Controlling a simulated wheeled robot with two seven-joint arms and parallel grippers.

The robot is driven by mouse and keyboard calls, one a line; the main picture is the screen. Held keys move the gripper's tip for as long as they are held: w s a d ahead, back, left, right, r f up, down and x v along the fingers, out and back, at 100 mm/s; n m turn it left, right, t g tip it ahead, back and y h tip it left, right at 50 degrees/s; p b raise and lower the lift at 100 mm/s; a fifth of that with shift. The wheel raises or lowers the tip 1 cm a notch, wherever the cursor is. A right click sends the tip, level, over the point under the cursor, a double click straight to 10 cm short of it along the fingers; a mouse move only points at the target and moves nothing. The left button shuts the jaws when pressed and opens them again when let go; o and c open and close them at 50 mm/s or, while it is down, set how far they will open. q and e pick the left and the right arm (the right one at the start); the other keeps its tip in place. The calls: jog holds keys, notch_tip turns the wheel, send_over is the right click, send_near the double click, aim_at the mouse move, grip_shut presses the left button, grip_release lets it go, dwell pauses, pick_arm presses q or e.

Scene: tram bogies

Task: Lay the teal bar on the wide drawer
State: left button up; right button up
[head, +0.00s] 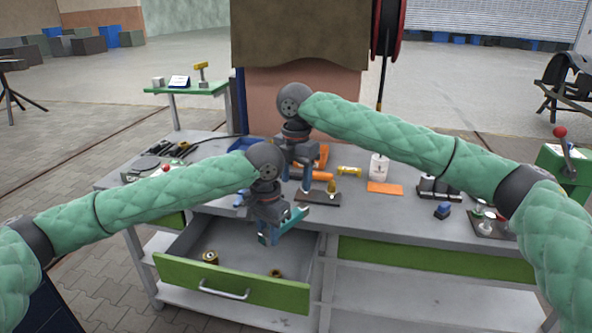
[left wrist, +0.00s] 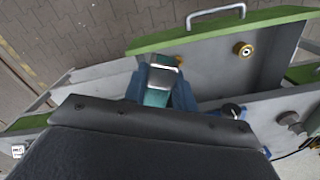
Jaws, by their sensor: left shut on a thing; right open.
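My left gripper (head: 268,236) is shut on the teal bar (head: 291,220) and holds it above the rear right part of an open drawer (head: 183,271). In the left wrist view the bar (left wrist: 157,96), with a pale metallic end, sits between the blue fingers (left wrist: 160,92); the drawer's green front (left wrist: 215,32) is beyond. The drawer is grey inside and has a bar handle. My right gripper (head: 297,178) is open over the bench top, just behind the left one; its fingertips are partly hidden.
Two brass-coloured rollers (head: 210,257) (head: 275,273) are in the drawer; much of its floor is bare. A longer green drawer front (head: 435,262) is closed at right. The bench (head: 390,222) carries a dark plate (head: 318,198), an orange plate (head: 385,188) and a white canister (head: 379,167).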

aim_at(296, 208)
notch_tip(296, 208, down, 10)
jog(key=shift+r, duration=0.1)
dwell(0.4)
jog(key=shift+c, duration=0.4)
jog(key=c, duration=1.1)
pick_arm(q)
jog(key=o, duration=1.1)
pick_arm(e)
grip_shut()
pick_arm(q)
jog(key=shift+o, duration=0.2)
jog(key=shift+r, duration=0.1)
